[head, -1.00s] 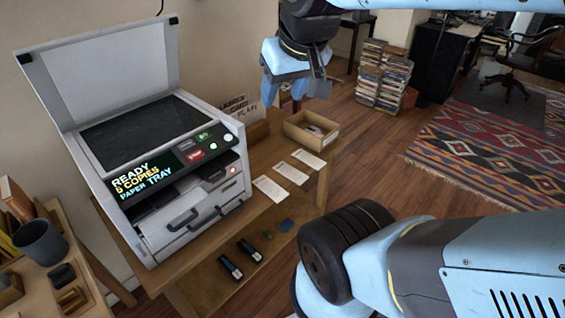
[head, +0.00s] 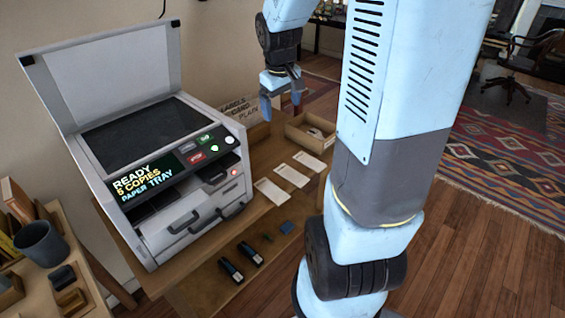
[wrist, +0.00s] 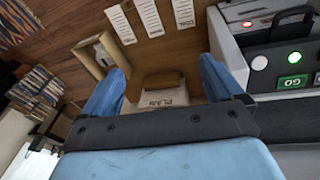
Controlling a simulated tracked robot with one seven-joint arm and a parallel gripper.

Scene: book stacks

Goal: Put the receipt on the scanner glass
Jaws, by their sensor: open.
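Three white paper slips (head: 291,176) lie side by side on the wooden table, right of the copier; they also show at the top of the wrist view (wrist: 149,18). I cannot tell which is the receipt. The dark scanner glass (head: 139,133) is bare on top of the copier, under its raised lid (head: 104,77). My gripper (head: 281,106) is open and empty, in the air beyond the slips, right of the copier's back corner.
A cardboard box (head: 311,133) with a roll-like item stands behind the slips. Label cards (head: 241,110) reading PLAIN stand beside the copier. The copier's control panel (head: 190,150) faces front. Dark cartridges (head: 240,262) lie on a lower shelf. My arm hides part of the right side.

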